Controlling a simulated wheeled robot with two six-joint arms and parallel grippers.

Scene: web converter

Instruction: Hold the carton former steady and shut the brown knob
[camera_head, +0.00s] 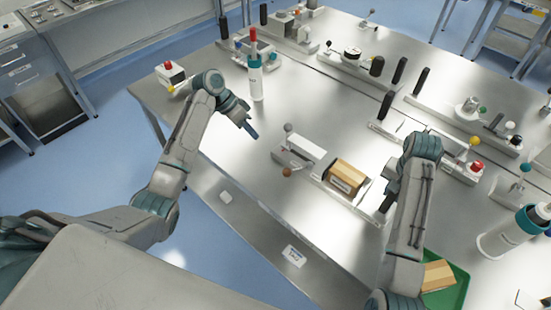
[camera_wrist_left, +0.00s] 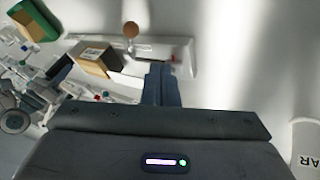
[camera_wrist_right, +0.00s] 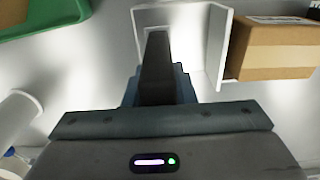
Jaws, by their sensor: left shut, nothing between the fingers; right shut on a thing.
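The carton former (camera_head: 312,172) is a low pale fixture near the table's front edge, with a cardboard carton (camera_head: 345,178) at its right part. The brown knob (camera_head: 287,172) is a ball at its front left; it also shows in the left wrist view (camera_wrist_left: 131,30). My left gripper (camera_head: 251,131) is shut and empty above the table, left of the carton former and apart from the knob. My right gripper (camera_wrist_right: 157,88) is shut on an upright black handle (camera_wrist_right: 157,58) at the former's right end. My right fingertips are largely hidden in the head view.
A white bottle with a red top (camera_head: 254,65) and a red-button box (camera_head: 171,73) stand at the back left. A green tray (camera_head: 459,282) holding a carton lies at the front right. More fixtures fill the right and back. The metal between left gripper and former is clear.

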